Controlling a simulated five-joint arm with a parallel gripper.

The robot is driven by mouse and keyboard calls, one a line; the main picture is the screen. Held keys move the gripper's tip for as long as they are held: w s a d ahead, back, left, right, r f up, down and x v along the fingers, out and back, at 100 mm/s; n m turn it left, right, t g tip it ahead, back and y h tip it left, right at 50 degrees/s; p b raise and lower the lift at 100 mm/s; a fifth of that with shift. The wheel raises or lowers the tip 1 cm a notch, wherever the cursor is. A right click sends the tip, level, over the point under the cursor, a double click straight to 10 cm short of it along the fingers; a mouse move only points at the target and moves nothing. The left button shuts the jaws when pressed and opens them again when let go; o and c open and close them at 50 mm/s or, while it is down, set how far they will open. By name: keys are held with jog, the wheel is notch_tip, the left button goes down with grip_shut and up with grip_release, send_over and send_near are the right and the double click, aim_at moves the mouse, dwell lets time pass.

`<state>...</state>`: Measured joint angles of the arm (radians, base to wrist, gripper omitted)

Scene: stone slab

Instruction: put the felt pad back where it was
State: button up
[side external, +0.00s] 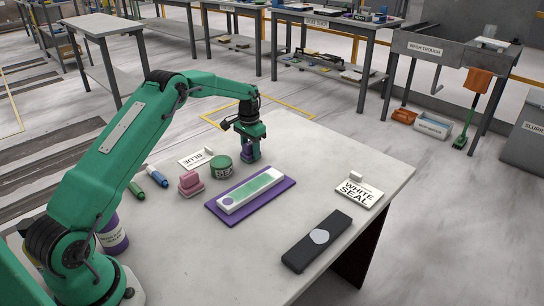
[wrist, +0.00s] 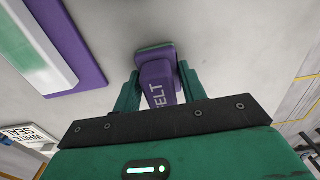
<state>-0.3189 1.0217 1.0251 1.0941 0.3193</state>
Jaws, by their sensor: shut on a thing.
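The felt pad (wrist: 155,75) is a purple block lettered FELT, with a thin green layer at its far end. My gripper (wrist: 158,88) is shut on it, with one green finger on each side. In the side view the pad (side external: 248,153) shows as a small purple patch between the fingers of my gripper (side external: 251,150). It is low over the stone slab (side external: 300,140), behind the purple mat. I cannot tell whether it touches the slab.
A purple mat (side external: 281,191) bears a white block with a green strip (side external: 252,190). Near my gripper are a green tin (side external: 221,171), a pink block (side external: 190,182) and a BLUE card (side external: 194,160). A WHITE SEAL card (side external: 358,194) and a dark bar (side external: 301,257) lie right.

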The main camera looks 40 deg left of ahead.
aim_at(250, 143)
jog(key=o, duration=0.9)
notch_tip(250, 143, up, 11)
jog(key=shift+r, duration=0.65)
